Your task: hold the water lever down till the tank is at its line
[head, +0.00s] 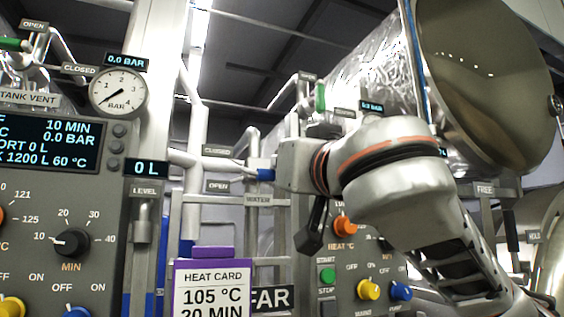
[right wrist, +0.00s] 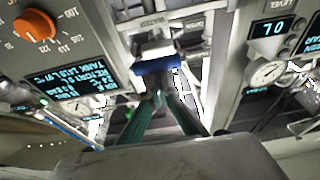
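The water lever has a blue handle (head: 265,174) in the head view, left of my right wrist. Its WATER label (head: 258,199) is just below, with CLOSED and OPEN signs to the left. In the right wrist view, picture upside down, the blue handle (right wrist: 157,66) lies across just beyond the fingertips. My right gripper (right wrist: 159,94) has its teal fingers drawn together at the handle's near edge; whether they touch it I cannot tell. The level display (head: 146,168) reads 0 L; no fill line is clear on the level gauge (head: 143,220). My left gripper is not in view.
The control panel (head: 60,200) stands at the left, with a pressure dial (head: 118,93) reading about zero. The round retort door (head: 485,70) hangs open at upper right.

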